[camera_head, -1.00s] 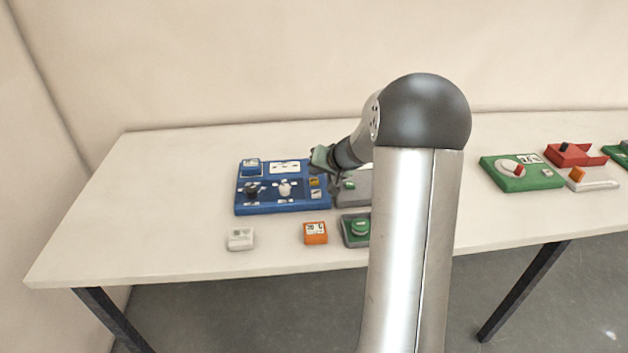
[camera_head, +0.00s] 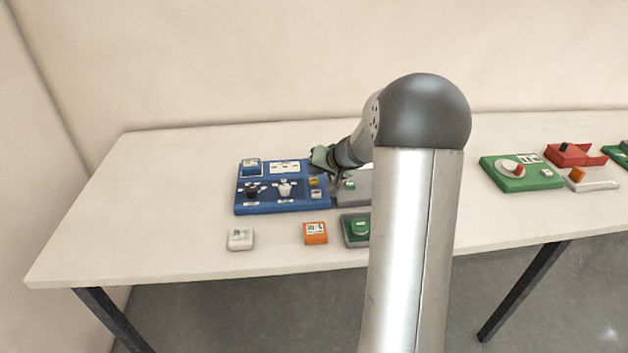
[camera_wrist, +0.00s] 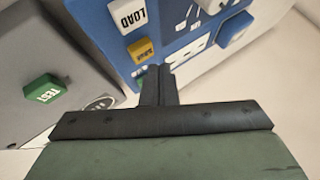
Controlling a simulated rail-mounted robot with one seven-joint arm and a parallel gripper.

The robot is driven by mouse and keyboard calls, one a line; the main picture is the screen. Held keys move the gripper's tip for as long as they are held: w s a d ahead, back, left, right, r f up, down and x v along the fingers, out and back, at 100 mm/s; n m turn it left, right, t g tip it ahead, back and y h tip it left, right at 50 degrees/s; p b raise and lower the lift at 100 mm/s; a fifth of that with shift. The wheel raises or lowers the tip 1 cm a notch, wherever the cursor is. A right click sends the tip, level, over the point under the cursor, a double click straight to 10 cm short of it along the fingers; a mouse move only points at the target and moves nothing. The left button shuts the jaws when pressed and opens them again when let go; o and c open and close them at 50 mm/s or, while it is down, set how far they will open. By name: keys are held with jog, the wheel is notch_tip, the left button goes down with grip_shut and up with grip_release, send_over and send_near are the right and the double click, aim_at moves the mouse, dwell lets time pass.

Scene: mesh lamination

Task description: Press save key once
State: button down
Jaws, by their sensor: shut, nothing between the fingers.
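The blue panel (camera_head: 282,207) lies on the table left of my arm. Its right edge has an orange key (camera_head: 314,181) and a white key (camera_head: 316,194). In the wrist view the white key reads LOAD (camera_wrist: 127,14). The orange key (camera_wrist: 140,50) beside it has small dark lettering that is hard to read; I take it as the save key. My gripper (camera_wrist: 158,70) is shut and empty. Its fingertips appear close beside the orange key, over the panel; I cannot tell whether they touch. In the head view my gripper (camera_head: 322,163) is at the panel's upper right corner.
A grey box (camera_head: 354,188) with a green TEST key (camera_wrist: 45,89) adjoins the panel's right side. Small white (camera_head: 240,239) and orange (camera_head: 316,233) boxes and a green-button box (camera_head: 357,230) stand in front. A green device (camera_head: 521,174) stands far right. The table's left is clear.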

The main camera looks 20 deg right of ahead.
aim_at(317, 182)
jog(key=shift+f, duration=0.2)
jog(key=shift+f+b, duration=0.3)
jog(key=shift+b, duration=0.55)
jog(key=shift+f+b, duration=0.45)
jog(key=shift+b, duration=0.3)
jog(key=shift+r, duration=0.15)
dwell(0.6)
jog(key=shift+r+p, duration=0.35)
jog(key=shift+r, duration=0.4)
jog(key=shift+r+p, duration=1.3)
jog(key=shift+r, duration=1.25)
